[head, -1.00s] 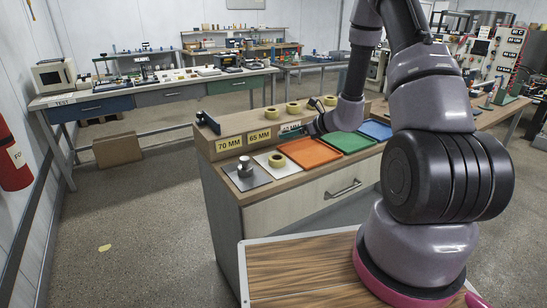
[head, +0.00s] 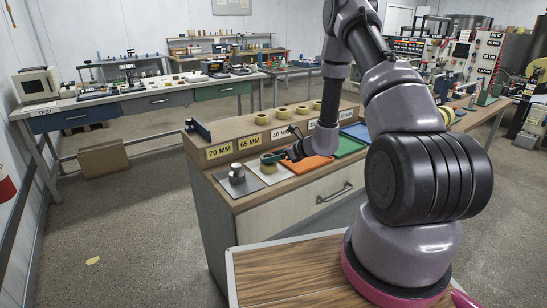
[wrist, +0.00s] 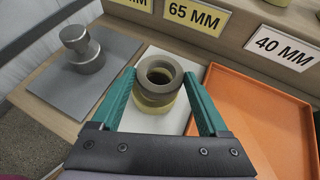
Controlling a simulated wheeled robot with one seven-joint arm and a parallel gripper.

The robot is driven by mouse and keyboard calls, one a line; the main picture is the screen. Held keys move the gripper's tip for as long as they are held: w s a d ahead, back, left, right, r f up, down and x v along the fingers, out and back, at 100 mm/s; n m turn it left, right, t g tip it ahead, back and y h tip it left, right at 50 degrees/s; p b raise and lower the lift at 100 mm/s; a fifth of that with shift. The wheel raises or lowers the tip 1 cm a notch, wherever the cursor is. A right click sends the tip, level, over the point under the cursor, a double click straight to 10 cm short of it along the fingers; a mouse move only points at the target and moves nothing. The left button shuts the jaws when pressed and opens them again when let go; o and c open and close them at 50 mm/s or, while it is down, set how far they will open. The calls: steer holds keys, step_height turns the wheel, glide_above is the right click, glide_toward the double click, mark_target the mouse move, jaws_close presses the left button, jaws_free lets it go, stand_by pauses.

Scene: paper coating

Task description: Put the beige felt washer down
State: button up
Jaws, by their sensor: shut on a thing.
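The beige felt washer (wrist: 148,68) is a grey-beige ring between the green fingertips of my gripper (wrist: 160,75) in the wrist view. My gripper is shut on it. Below the washer, a yellow ring (wrist: 152,104) sits on a white square pad (wrist: 165,124). The washer overlaps the yellow ring in this view, and I cannot tell whether they touch. In the head view my gripper (head: 273,157) is low over the white pad, where the washer is hard to make out.
A grey plate (wrist: 110,48) with a metal weight (wrist: 84,58) lies left of the pad. An orange tray (wrist: 270,105) lies close on the right, then a green tray (head: 349,147). Behind rises a ledge with size labels and several yellow rings (head: 262,118).

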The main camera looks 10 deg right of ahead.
steer(key=shift+f, duration=0.1)
steer(key=shift+f, duration=0.4)
steer(key=o, duration=1.2)
steer(key=shift+r, duration=0.1)
